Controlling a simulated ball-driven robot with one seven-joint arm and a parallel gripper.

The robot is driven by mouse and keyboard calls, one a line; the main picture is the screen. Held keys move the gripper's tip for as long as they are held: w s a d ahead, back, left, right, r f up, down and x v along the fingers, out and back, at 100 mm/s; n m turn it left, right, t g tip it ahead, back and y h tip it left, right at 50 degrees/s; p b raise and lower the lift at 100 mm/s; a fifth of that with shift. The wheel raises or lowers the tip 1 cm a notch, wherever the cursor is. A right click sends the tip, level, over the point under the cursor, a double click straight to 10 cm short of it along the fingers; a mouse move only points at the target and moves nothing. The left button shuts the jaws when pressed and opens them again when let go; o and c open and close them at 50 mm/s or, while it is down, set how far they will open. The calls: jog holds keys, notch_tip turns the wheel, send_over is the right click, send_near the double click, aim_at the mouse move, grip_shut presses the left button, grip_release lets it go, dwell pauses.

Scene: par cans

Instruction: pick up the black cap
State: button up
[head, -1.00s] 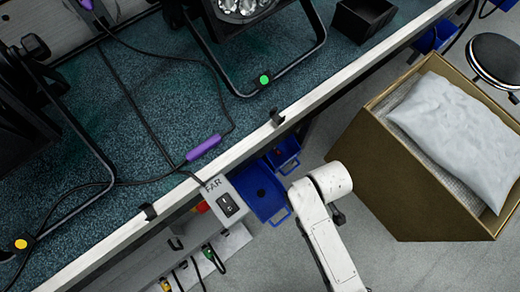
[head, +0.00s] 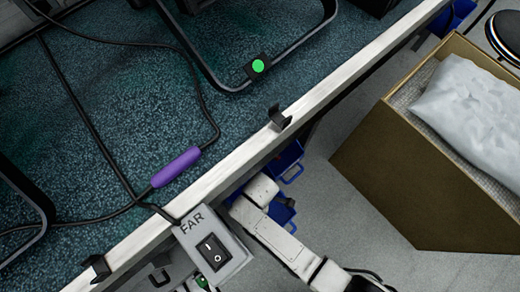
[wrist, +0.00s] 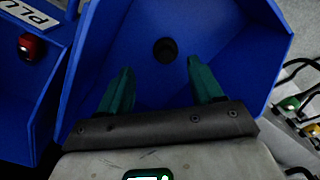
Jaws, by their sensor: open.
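The black cap (wrist: 165,50) is a small dark round piece on the floor of a blue bin (wrist: 235,45) in the wrist view. My gripper (wrist: 160,76) is open, its two green fingers spread apart and pointing into the bin. The cap lies beyond the fingertips, roughly midway between them, with nothing held. In the head view my arm reaches down over the blue bin (head: 282,212) below the bench edge. The cap and the fingers are hidden there.
Another blue bin (wrist: 35,75) with a white label and a red item adjoins on the left. Cables with coloured connectors (wrist: 290,103) lie at right. In the head view, a FAR switch box (head: 212,247) hangs at the bench edge (head: 240,155); a cardboard box (head: 400,165) stands right.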

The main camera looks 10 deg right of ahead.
jog(key=f+b, duration=0.2)
jog(key=f, duration=0.1)
jog(key=s+f+b, duration=0.1)
jog(key=f, duration=0.1)
jog(key=shift+f, duration=0.2)
jog(key=shift+c, duration=0.3)
jog(key=c, duration=1.1)
jog(key=shift+r, duration=0.2)
